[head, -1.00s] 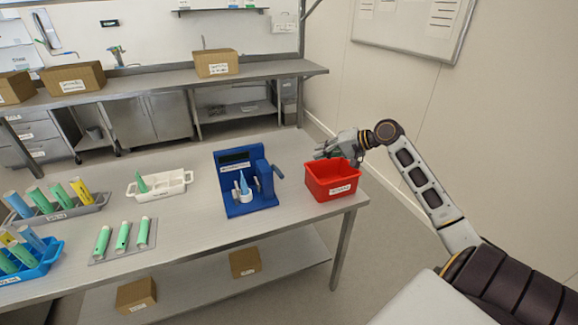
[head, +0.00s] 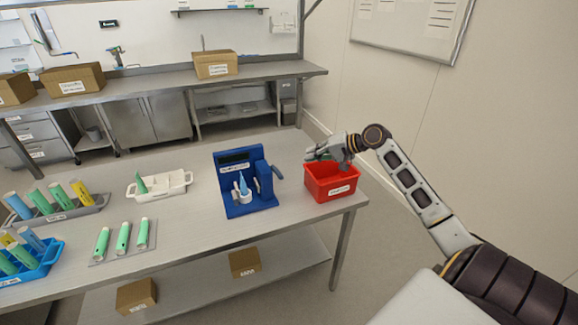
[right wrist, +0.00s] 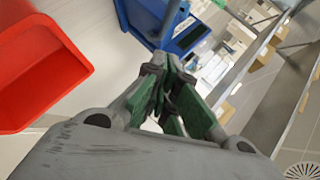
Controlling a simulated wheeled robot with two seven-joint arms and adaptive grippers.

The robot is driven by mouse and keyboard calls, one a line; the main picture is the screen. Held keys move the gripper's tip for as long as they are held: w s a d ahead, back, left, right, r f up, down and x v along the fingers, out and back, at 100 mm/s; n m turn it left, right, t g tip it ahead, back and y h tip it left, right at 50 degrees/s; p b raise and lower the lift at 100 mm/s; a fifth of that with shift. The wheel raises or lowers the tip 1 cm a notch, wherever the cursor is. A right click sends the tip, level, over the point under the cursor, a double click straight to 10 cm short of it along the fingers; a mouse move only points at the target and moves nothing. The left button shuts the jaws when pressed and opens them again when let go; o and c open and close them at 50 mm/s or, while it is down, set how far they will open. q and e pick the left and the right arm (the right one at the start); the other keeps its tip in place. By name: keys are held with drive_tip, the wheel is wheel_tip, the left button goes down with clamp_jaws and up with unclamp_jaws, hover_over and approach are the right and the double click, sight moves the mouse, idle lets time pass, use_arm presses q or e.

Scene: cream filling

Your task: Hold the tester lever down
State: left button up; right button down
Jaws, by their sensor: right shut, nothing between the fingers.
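The blue tester (head: 232,170) stands on the steel table, left of the red bin. A pale blue cone (head: 243,184) stands upright in its white holder. The tester lever (head: 277,172) sticks out on the tester's right side; it is small here. My right gripper (head: 311,154) is over the back left of the red bin, right of the lever and apart from it. In the right wrist view its green-padded fingers (right wrist: 168,98) are shut and empty, with part of the blue tester (right wrist: 187,37) beyond them. My left gripper is not in view.
The red bin (head: 335,187) stands at the table's right end, close under my right gripper. A white tray (head: 176,187) and a grey plate with green tubes (head: 122,237) are left of the tester. Tube racks stand at the far left. The table behind the tester looks clear.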

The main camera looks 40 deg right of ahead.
sight(276, 173)
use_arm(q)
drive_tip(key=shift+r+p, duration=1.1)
use_arm(e)
drive_tip(key=w+a+f, duration=0.5)
drive_tip(key=a, duration=0.1)
drive_tip(key=shift+w+f, duration=0.25)
drive_tip(key=shift+f, duration=0.05)
drive_tip(key=shift+a, duration=0.1)
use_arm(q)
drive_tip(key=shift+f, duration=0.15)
use_arm(e)
drive_tip(key=shift+f, duration=0.1)
use_arm(q)
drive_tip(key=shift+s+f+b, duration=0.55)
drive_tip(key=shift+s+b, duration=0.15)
drive_tip(key=shift+b, duration=0.05)
use_arm(e)
drive_tip(key=shift+s+f+t, duration=0.15)
drive_tip(key=shift+s+t, duration=0.05)
drive_tip(key=shift+t, duration=0.1)
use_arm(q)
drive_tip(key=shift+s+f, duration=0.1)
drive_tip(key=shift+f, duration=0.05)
use_arm(e)
drive_tip(key=shift+w+f, duration=0.1)
drive_tip(key=shift+f, duration=0.05)
